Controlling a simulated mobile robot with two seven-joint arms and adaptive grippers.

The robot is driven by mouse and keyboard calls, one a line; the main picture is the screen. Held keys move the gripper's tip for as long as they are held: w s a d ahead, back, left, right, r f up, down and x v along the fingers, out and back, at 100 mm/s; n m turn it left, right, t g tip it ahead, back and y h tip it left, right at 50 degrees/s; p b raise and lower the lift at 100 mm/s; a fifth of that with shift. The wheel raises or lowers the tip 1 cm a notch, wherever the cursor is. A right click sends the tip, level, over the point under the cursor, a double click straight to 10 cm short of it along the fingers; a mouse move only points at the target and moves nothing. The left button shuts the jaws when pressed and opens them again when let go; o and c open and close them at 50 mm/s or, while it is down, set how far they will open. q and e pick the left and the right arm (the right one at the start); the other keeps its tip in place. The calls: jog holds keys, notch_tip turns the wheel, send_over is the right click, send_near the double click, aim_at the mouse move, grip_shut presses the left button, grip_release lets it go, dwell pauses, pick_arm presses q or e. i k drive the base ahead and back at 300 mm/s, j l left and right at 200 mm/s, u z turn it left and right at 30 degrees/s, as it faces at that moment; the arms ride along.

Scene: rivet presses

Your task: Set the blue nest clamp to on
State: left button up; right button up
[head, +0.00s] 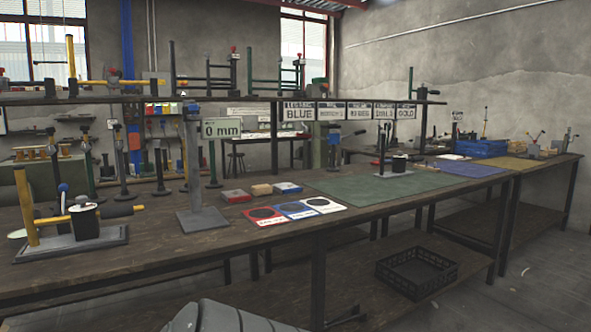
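A fixture with a yellow post, a black cylinder and a horizontal yellow bar with a black grip stands on a grey base plate (72,244) at the left of the near bench. A thin lever with a blue knob (63,188) rises beside its black cylinder. A second, smaller fixture with a black cylinder and a tall post (410,120) stands on the green mat (345,187). I cannot tell which part is the blue nest clamp, or its setting. Neither of my grippers is in view.
A blue mat (468,168) and blue crate (480,147) are farther right. A black crate (415,272) sits on the lower shelf.

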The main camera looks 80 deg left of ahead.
aim_at(64, 190)
jog(key=u, duration=1.85)
